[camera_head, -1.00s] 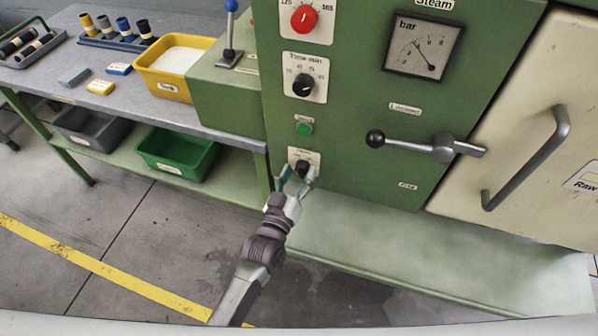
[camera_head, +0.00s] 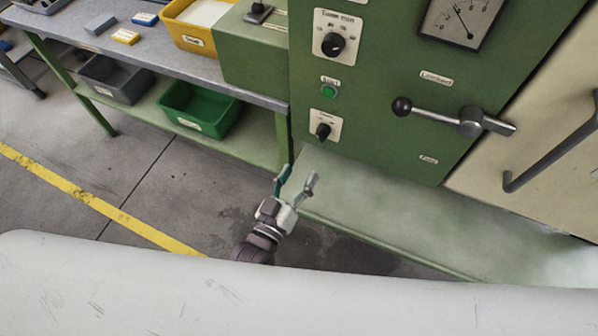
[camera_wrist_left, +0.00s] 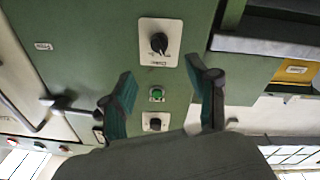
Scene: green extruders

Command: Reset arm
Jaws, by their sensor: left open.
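My left gripper (camera_head: 297,180) is open and empty in the head view. It is in front of the lower part of the green machine (camera_head: 385,150), apart from the small lower black knob (camera_head: 323,131). In the left wrist view its two fingers (camera_wrist_left: 165,95) stand apart with the machine panel behind them. The lower knob (camera_wrist_left: 159,43) shows above the gap, and the green button (camera_wrist_left: 156,95) shows between the fingers. My right gripper is in neither view.
A lever with a black ball (camera_head: 402,107) sticks out of the machine. A pale green ledge (camera_head: 400,215) runs along its foot. At the left, a workbench (camera_head: 150,60) carries a yellow bin (camera_head: 193,38), with a green bin (camera_head: 200,110) and a grey bin (camera_head: 113,82) below.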

